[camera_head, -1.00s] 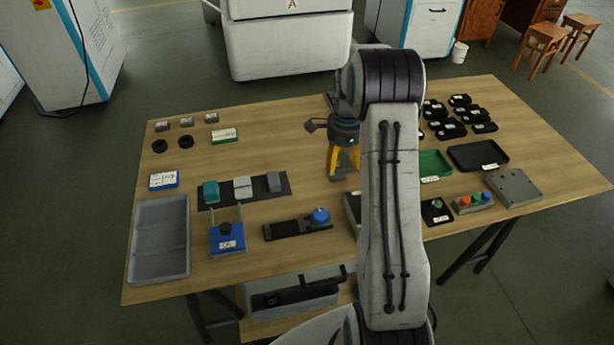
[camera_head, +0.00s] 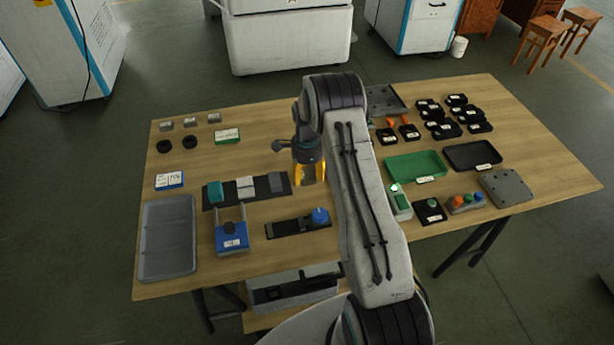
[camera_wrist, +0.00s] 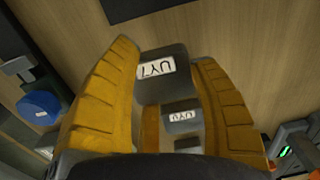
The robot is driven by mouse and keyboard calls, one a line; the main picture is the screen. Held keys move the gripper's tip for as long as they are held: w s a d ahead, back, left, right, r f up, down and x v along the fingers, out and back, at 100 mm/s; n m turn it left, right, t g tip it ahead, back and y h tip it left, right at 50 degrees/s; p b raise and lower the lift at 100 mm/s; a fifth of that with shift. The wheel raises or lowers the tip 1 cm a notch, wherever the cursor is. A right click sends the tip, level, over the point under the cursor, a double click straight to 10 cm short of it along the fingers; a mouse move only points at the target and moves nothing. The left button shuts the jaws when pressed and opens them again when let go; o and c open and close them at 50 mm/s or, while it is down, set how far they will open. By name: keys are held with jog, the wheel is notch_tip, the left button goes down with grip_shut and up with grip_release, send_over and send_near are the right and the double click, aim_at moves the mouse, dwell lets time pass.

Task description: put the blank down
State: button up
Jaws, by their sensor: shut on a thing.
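My gripper (camera_head: 309,176) is over the middle of the table, right of the dark strip with blocks and behind the blue-knobbed fixture. In the wrist view its yellow fingers (camera_wrist: 163,62) are shut on the blank (camera_wrist: 157,88), a dark grey block with a white label. A second labelled grey face (camera_wrist: 182,124) shows nearer the palm; I cannot tell whether it is part of the same piece. In the head view the blank is not clearly visible between the fingers. Whether it touches the wood is unclear.
The dark strip (camera_head: 222,202) carries a teal block (camera_head: 215,191) and two grey ones. The blue-knobbed fixture (camera_head: 290,226) lies in front. A grey tray (camera_head: 167,240) is at left, a green tray (camera_head: 415,166) and black tray (camera_head: 472,155) at right. Bare wood lies behind the strip.

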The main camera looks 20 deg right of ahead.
jog(key=shift+f, duration=1)
jog(key=shift+f, duration=0.15)
jog(key=o, duration=1.2)
